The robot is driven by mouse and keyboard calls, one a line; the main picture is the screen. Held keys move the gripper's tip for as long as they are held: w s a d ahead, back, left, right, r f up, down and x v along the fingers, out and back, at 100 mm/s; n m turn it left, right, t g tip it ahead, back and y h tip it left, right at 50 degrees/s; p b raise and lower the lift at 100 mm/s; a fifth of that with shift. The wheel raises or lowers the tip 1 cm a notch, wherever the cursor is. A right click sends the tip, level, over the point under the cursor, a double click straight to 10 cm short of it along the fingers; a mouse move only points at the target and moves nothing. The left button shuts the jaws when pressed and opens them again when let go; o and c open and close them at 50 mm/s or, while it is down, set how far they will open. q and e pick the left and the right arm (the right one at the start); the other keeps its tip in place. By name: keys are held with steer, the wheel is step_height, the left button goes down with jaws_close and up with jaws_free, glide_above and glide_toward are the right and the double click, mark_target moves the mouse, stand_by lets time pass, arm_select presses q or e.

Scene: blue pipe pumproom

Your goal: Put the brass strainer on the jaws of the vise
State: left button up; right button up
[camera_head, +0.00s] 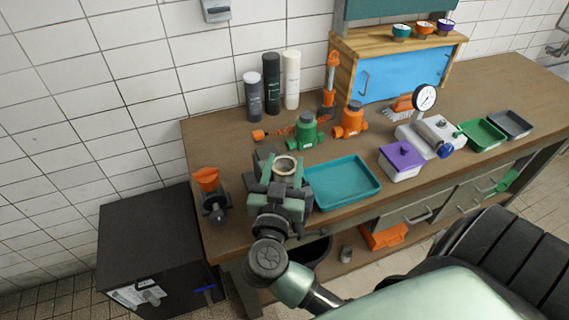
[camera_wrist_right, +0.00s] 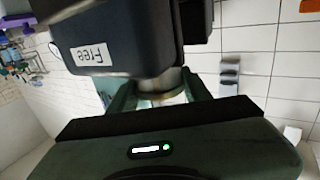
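My right gripper (camera_head: 284,178) is over the left part of the workbench. Its fingers are closed around the brass strainer (camera_head: 285,164), which shows as a pale round ring from above. In the right wrist view the strainer (camera_wrist_right: 160,97) is a brass disc between the two fingers (camera_wrist_right: 160,100), partly hidden. A dark vise (camera_head: 263,155) is just behind and beside the gripper, mostly covered by it. In the right wrist view a large dark block labelled "Free" (camera_wrist_right: 110,35), apparently the vise, is very near the strainer. Whether they touch is unclear. My left gripper is not in view.
A teal tray (camera_head: 342,183) is close to the gripper's right. An orange cup on a dark fitting (camera_head: 207,179) stands to its left. Green (camera_head: 306,131) and orange (camera_head: 351,119) valves and several bottles (camera_head: 272,83) stand behind. A purple-lidded box (camera_head: 401,158) is farther right.

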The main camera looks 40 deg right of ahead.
steer(key=o, duration=0.3)
steer(key=shift+r, duration=0.15)
steer(key=shift+b+v, duration=1.4)
steer(key=shift+v, duration=4.6)
